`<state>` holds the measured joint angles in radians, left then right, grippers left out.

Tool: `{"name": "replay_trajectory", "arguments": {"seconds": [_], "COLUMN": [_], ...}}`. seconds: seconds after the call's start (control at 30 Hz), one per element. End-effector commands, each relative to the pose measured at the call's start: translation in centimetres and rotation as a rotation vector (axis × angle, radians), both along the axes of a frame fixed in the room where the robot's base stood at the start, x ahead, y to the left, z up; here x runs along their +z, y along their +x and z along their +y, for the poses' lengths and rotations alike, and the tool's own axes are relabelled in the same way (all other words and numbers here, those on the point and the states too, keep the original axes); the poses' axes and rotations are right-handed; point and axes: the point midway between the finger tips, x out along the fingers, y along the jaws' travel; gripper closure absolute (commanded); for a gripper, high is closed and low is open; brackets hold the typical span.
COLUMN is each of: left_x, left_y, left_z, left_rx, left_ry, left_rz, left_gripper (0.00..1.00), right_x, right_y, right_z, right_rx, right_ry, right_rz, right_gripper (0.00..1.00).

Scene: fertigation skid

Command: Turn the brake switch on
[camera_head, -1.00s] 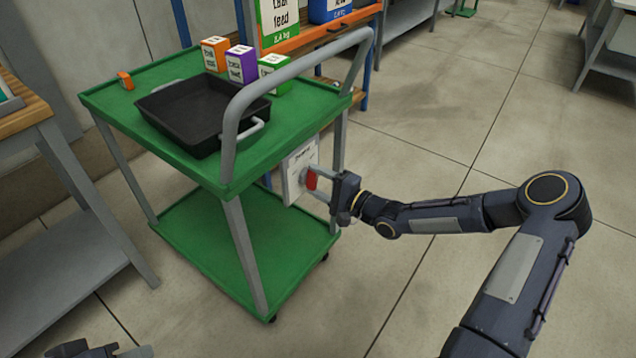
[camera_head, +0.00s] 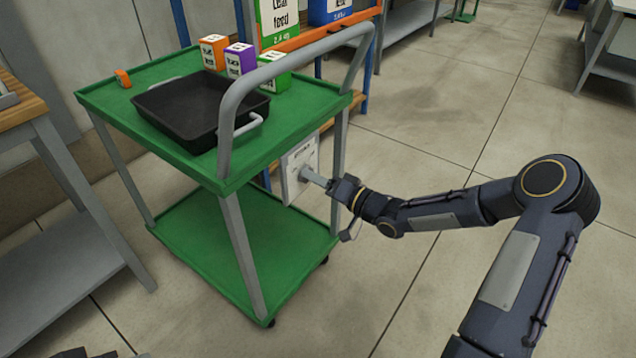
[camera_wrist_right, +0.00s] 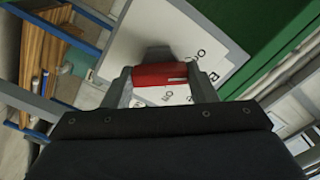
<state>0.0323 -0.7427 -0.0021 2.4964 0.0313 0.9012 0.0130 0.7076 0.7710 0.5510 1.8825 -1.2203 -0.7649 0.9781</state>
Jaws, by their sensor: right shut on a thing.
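The brake switch is a white panel (camera_head: 291,163) with dark markings on the side of the green cart, below its handle end. In the right wrist view the panel (camera_wrist_right: 215,45) looks tilted and carries a red handle (camera_wrist_right: 160,74) on a grey mount. My right gripper (camera_head: 310,175) reaches the panel from the right. In the right wrist view its fingers (camera_wrist_right: 161,84) are shut on the red handle, one on each side. In the head view the red handle is hidden. Only a sliver of my left gripper (camera_head: 88,353) shows at the bottom left edge.
The green cart (camera_head: 310,120) bears a black tray (camera_head: 175,135) and several small boxes, with a grey push handle (camera_head: 232,115) rising above the panel. A grey table (camera_head: 60,250) stands left. The floor (camera_head: 440,120) on the right is clear.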

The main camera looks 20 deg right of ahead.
Motion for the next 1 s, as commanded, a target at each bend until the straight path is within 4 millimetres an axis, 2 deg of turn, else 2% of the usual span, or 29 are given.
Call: {"name": "replay_trajectory", "arguments": {"seconds": [0.3,0.83,0.87,1.0], "left_x": [-0.62,-0.65,-0.65,-0.65], "left_y": [0.00,0.00,0.00,0.00], "left_z": [0.00,0.00,0.00,0.00], "left_rx": [0.000,0.000,0.000,0.000], "left_ry": [0.000,0.000,0.000,0.000], "left_rz": [0.000,0.000,0.000,0.000], "left_gripper": [0.64,0.64,0.64,0.64], "right_x": [-0.24,-0.21,-0.21,-0.17], "right_y": [-0.09,-0.09,-0.09,-0.07], "right_z": [0.03,0.02,0.02,0.01], "right_rx": [0.001,0.002,0.002,0.001], "right_ry": [-0.088,-0.106,-0.106,-0.104], "right_rz": [-0.063,-0.076,-0.076,-0.077], "right_gripper": [0.71,0.71,0.45,0.27]}}
